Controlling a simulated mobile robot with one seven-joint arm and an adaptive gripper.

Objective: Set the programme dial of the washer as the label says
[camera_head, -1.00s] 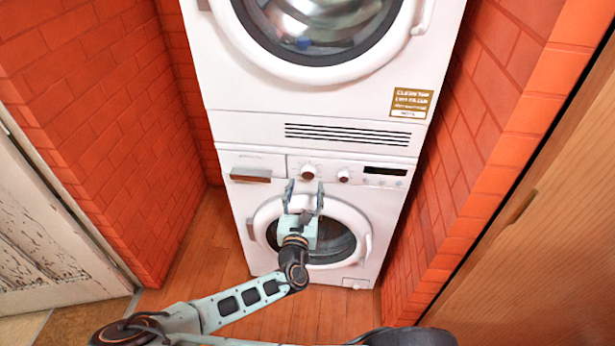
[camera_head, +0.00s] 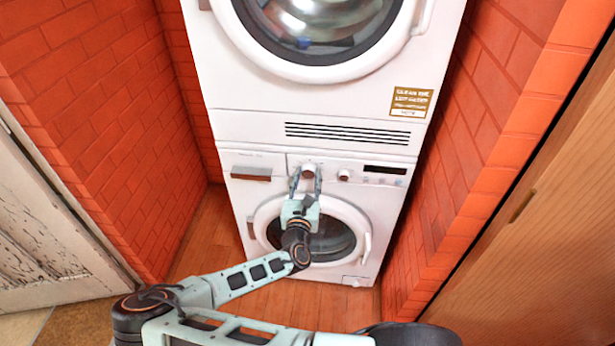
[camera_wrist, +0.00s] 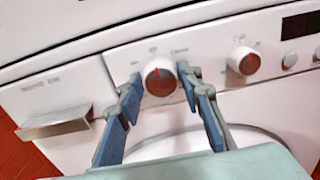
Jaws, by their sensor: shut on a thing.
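The washer (camera_head: 233,207) is the lower white machine of a stacked pair. Its panel has two round white dials: the left dial (camera_head: 309,171), also in the wrist view (camera_wrist: 159,84), and the right dial (camera_head: 344,175), also in the wrist view (camera_wrist: 243,62). Each has a red mark; the left one points about straight up. My gripper (camera_head: 306,172) has its fingers on both sides of the left dial and is shut on it; the wrist view also shows this (camera_wrist: 159,74). Lettering around the dials is too small to read. A brown label (camera_head: 411,102) is on the upper machine; its text is blurred.
A drawer handle (camera_head: 251,178) is left of the dials. A dark display (camera_head: 384,170) and buttons are to the right. The round washer door (camera_head: 267,210) is below, behind my arm. Brick walls (camera_head: 100,120) stand close on both sides.

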